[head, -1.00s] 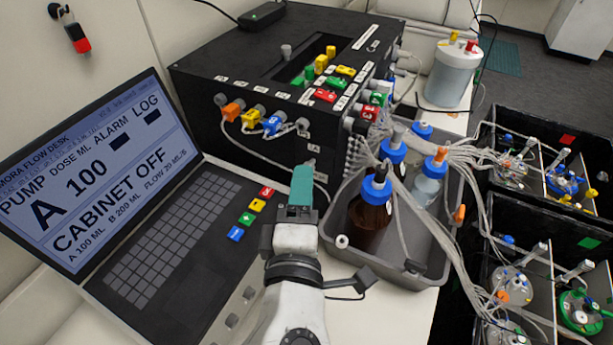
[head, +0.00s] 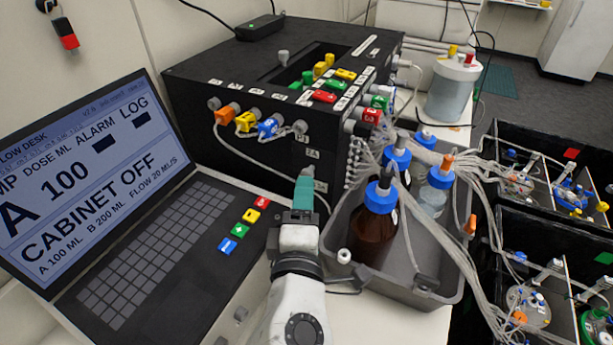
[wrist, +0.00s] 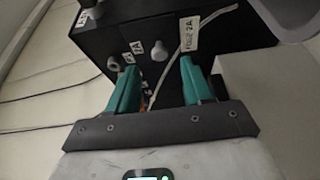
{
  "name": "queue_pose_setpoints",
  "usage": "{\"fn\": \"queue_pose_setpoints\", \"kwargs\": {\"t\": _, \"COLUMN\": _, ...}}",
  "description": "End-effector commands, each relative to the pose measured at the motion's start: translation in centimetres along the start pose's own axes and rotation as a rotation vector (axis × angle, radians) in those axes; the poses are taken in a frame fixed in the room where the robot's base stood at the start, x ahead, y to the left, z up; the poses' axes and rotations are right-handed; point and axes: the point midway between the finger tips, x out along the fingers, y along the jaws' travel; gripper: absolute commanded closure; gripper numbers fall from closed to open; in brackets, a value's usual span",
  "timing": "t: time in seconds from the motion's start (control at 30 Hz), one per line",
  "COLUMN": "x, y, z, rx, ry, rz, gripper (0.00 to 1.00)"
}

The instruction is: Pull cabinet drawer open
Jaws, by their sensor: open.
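The black cabinet (head: 240,110) stands on the white bench in the head view. Its front face carries labels and round knobs, and no drawer gap can be made out. My gripper (head: 306,178) has teal fingers and is in front of the cabinet's lower right front. In the wrist view my gripper (wrist: 158,66) is open, with nothing between its fingers. A pale knob (wrist: 158,52) on the cabinet face (wrist: 215,35) shows between the fingertips, and another knob (wrist: 113,65) is by the left finger. I cannot tell whether either finger touches the cabinet.
A laptop (head: 150,220) lies open left of my arm. A grey tray (head: 425,285) with bottles, including a brown one (head: 374,228), is close on the right. Loose grey tubes (head: 465,150) run from the cabinet to black crates (head: 530,220) on the right.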

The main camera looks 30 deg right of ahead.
Motion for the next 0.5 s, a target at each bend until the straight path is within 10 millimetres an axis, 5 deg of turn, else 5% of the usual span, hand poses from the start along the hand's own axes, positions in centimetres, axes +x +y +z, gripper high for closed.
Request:
{"fn": "queue_pose_setpoints", "kwargs": {"t": 0.2, "x": 3.6, "y": 0.2, "z": 0.0, "rx": -0.001, "ry": -0.002, "rz": 0.0, "gripper": 0.5}}
{"fn": "queue_pose_setpoints", "kwargs": {"t": 0.5, "x": 5.3, "y": 0.0, "z": 0.0, "rx": 0.0, "ry": 0.001, "rz": 0.0, "gripper": 0.5}}
